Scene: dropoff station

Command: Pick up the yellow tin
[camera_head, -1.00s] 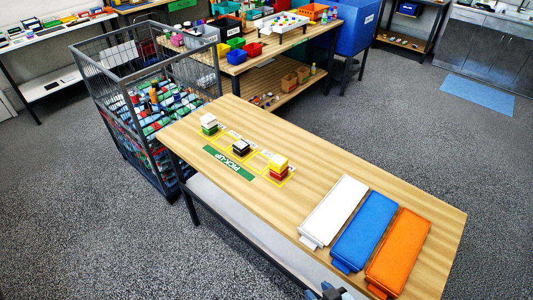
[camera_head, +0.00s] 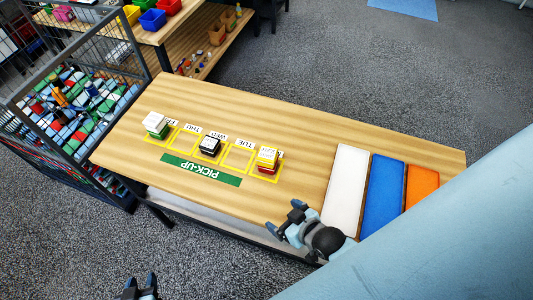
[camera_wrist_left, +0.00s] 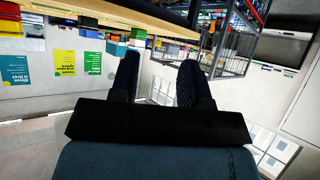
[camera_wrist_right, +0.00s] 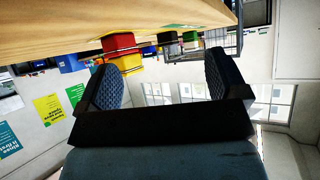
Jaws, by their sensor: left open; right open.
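The yellow tin (camera_head: 267,154) sits on top of a red tin (camera_head: 266,170) in the rightmost yellow-outlined square of the pick-up table. In the right wrist view, which is upside down, the yellow tin (camera_wrist_right: 127,62) shows ahead between the fingers, with the red tin (camera_wrist_right: 118,42) against the table. My right gripper (camera_head: 286,217) is open and empty at the table's front edge, apart from the tins and to their lower right. My left gripper (camera_head: 140,286) is open and empty, away from the table at the bottom of the head view.
White (camera_head: 345,185), blue (camera_head: 384,195) and orange (camera_head: 421,188) trays lie at the table's right. A wire cage (camera_head: 60,90) stands left. My right arm covers the lower right.

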